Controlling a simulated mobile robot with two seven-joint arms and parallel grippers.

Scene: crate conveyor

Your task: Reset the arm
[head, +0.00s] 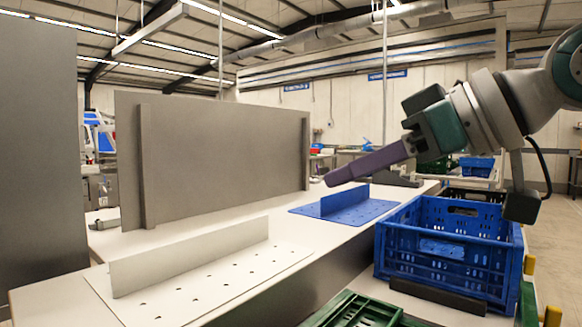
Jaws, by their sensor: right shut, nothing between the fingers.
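My right arm reaches in from the upper right, and my right gripper (332,180) points left and slightly down. Its purple fingers are shut with nothing held. My left gripper is not in view.
A blue crate (450,213) stands below my right arm. The blue perforated plate (350,205) and a white perforated plate (208,282) lie on the white table. A tall grey panel (225,150) stands behind. A green crate (365,312) shows at the bottom edge.

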